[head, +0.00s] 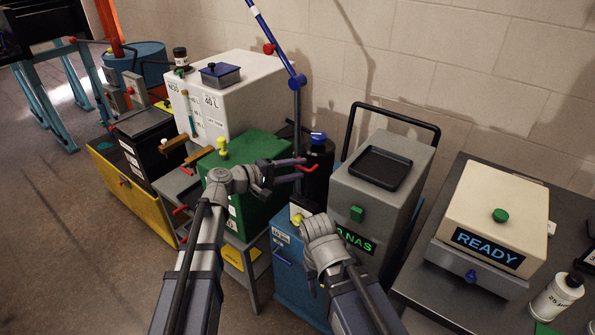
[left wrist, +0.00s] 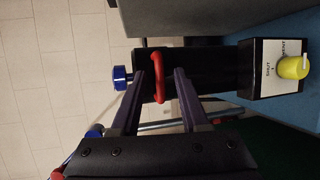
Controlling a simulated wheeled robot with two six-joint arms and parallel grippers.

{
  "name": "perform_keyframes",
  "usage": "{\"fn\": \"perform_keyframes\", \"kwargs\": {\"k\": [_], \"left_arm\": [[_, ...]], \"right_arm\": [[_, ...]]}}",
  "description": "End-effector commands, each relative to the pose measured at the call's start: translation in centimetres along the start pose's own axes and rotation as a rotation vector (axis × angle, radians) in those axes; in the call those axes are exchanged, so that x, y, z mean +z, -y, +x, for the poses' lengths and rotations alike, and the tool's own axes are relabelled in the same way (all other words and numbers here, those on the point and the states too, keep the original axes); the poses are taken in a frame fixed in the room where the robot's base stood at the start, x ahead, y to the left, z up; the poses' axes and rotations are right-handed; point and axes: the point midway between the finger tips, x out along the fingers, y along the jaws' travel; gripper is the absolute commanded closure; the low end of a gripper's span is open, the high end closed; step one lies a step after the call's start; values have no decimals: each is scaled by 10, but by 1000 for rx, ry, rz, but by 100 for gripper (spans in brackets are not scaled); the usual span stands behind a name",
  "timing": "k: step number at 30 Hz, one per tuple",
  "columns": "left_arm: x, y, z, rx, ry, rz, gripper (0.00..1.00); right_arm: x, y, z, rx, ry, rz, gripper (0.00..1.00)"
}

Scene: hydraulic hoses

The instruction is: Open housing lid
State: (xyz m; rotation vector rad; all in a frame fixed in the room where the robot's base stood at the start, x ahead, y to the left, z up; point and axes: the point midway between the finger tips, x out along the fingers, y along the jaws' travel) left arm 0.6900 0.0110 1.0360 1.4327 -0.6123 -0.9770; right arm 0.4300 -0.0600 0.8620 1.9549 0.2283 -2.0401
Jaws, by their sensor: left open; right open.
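A black cylindrical housing (head: 319,165) with a blue knob (head: 318,137) on top stands by the wall in the head view. A red handle (head: 305,168) sticks out at its side. In the left wrist view the housing (left wrist: 205,68) lies sideways, with the blue knob (left wrist: 122,78) at its left end and the red handle (left wrist: 159,75) near that end. My left gripper (head: 302,169) is open at the red handle. Its fingers (left wrist: 158,92) reach toward the handle, and I cannot tell whether they touch it. My right wrist shows in the head view, but its fingers are hidden.
A grey cabinet (head: 400,205) with a black tray (head: 381,167) stands right of the housing. A green box (head: 250,205) lies beneath my left arm. A blue cabinet (head: 290,270) with a yellow knob is in front. A blue pole (head: 275,38) rises behind my left gripper.

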Motion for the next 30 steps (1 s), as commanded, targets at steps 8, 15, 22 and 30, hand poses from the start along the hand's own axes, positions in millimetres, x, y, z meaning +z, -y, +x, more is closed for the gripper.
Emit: {"fn": "perform_keyframes", "kwargs": {"k": [8,15,22,30], "left_arm": [[0,0,6,0,-1,0,55],[0,0,6,-1,-1,0,70],[0,0,6,-1,-1,1,96],[0,0,6,-1,-1,1,100]], "right_arm": [[0,0,1,0,0,0,50],[0,0,1,0,0,0,50],[0,0,1,0,0,0,50],[0,0,1,0,0,0,50]]}}
